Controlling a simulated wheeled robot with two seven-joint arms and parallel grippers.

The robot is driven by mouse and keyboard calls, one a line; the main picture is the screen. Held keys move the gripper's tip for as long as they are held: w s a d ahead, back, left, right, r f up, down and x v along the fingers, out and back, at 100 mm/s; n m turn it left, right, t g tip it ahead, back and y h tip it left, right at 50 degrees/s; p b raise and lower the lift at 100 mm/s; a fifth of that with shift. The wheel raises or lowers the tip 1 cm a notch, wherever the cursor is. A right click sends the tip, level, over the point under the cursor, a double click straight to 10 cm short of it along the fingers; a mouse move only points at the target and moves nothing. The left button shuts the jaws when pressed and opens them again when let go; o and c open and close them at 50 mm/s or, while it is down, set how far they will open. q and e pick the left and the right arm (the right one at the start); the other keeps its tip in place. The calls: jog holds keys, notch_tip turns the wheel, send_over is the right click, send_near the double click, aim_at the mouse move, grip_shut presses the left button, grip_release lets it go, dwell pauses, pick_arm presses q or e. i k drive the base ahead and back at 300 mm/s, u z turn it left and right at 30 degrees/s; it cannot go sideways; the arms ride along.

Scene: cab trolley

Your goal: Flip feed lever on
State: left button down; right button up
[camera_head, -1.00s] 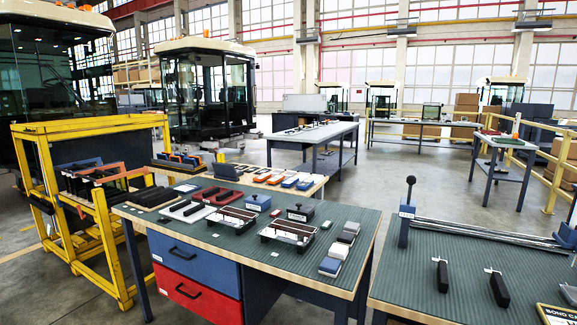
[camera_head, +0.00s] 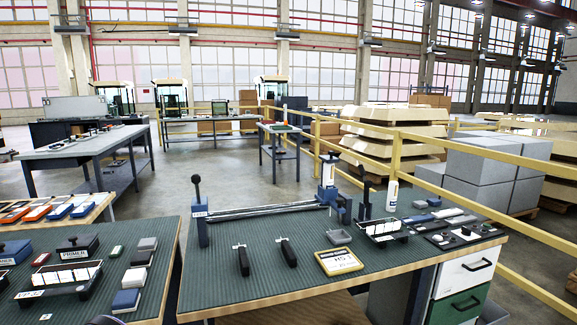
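A lever with a black ball knob (camera_head: 196,181) stands upright on a blue post (camera_head: 202,230) at the left back of the green-topped bench (camera_head: 310,262). A pair of metal rails runs from that post to a blue and silver unit (camera_head: 328,185). A second upright black lever (camera_head: 363,185) stands to the right of that unit. I cannot tell from the labels which one is the feed lever.
A white bottle (camera_head: 392,195) stands at the back right. Another bench with a primer box (camera_head: 77,246) is at left. A yellow railing (camera_head: 470,205) runs behind on the right.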

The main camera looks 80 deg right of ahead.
aim_at(196, 179)
jog(key=z, duration=2.4)
